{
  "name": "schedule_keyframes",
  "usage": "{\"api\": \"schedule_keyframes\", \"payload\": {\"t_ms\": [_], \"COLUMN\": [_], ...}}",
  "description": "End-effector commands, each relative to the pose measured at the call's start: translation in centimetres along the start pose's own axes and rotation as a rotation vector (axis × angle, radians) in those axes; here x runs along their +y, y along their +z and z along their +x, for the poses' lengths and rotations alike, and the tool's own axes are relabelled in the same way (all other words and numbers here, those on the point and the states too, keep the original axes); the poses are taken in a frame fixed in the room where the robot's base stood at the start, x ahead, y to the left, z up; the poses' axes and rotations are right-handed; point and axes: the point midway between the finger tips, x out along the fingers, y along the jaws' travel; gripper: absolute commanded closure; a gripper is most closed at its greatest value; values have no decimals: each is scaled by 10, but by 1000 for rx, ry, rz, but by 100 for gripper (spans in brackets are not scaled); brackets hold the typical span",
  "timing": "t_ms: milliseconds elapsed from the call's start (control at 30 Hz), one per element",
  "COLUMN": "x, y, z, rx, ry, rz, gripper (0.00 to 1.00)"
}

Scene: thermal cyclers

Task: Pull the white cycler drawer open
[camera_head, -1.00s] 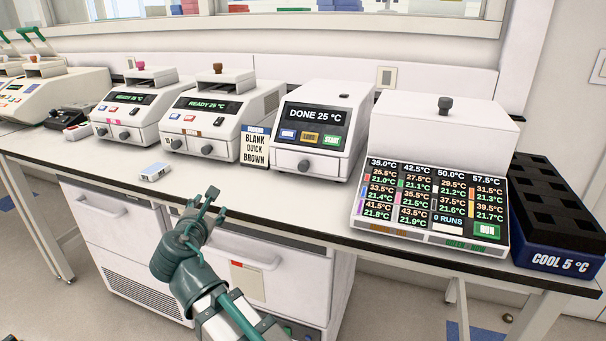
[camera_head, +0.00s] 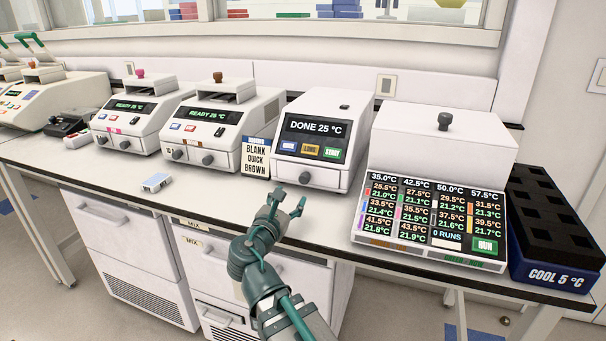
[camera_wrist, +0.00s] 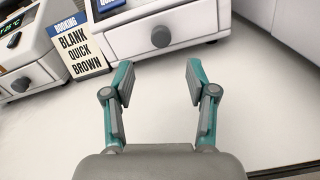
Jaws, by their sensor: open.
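The white cycler (camera_head: 353,118) shows "DONE 25 °C" on its dark screen and stands mid-bench. Its drawer (camera_head: 326,180) looks shut, with a round grey knob (camera_head: 305,177) on the front. My gripper (camera_head: 288,201) is open and empty, low in front of the drawer and slightly left of the knob. In the wrist view the two fingers (camera_wrist: 158,76) point at the drawer front (camera_wrist: 185,22). The knob (camera_wrist: 161,37) lies ahead of the gap between the fingertips, apart from them.
A card reading "BLANK QUICK BROWN" (camera_head: 256,157) stands left of the cycler. Two similar cyclers showing "READY 25 °C" (camera_head: 215,118) are further left. A large readout unit (camera_head: 440,140) and a blue cooling block (camera_head: 555,250) stand to the right. Bench in front is mostly clear.

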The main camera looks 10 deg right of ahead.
Motion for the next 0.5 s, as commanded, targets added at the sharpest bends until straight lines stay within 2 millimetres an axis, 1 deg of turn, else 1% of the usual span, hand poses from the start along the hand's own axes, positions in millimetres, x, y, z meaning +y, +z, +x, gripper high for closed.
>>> {"api": "schedule_keyframes", "payload": {"t_ms": [33, 500], "x": [1, 1], "y": [6, 5], "z": [2, 13], "rx": [2, 3], "ry": [-1, 1], "rz": [-2, -2], "gripper": [43, 43]}}
